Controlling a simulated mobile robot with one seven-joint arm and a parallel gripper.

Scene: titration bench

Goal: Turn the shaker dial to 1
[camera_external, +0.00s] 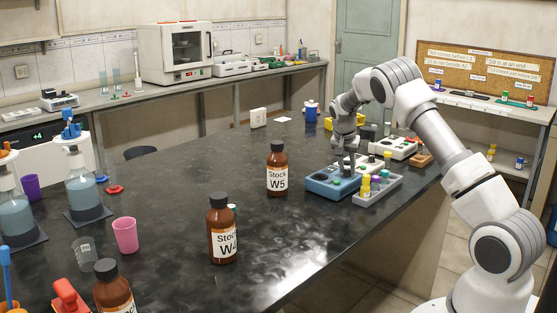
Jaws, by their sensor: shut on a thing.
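My gripper (345,158) points down over the instrument cluster at the right part of the black bench. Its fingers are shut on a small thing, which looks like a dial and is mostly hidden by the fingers. A white box (370,163) with small knobs sits just right of the fingertips, and another white box (405,150) stands farther right. I cannot tell which box is the shaker, and the dial's marks are too small to read.
Brown bottles W5 (277,172) and W4 (221,238) stand to the left. The middle of the black bench (180,170) is clear.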

